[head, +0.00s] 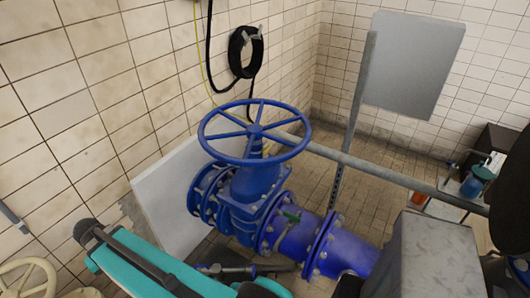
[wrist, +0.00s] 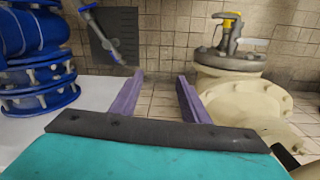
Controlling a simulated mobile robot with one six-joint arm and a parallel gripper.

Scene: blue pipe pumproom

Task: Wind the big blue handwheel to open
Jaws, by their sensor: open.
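The big blue handwheel (head: 254,131) lies nearly flat on top of a blue valve body (head: 252,184) in the middle of the head view. It has several spokes and an open rim. My gripper (wrist: 160,77) shows in the wrist view with its two purple fingers apart and nothing between them. The handwheel is not in the wrist view, and the gripper is not touching it. Blue flanges (wrist: 36,62) stand left of the fingers there. In the head view my teal arm is at the bottom, below the wheel; the fingers cannot be made out.
A blue pipe (head: 343,252) runs right from the valve. A grey rail (head: 390,178) and a post with a grey panel (head: 412,65) stand behind and right. A cream handwheel (head: 27,278) is at lower left. A cream flange (wrist: 250,105) is right of my fingers.

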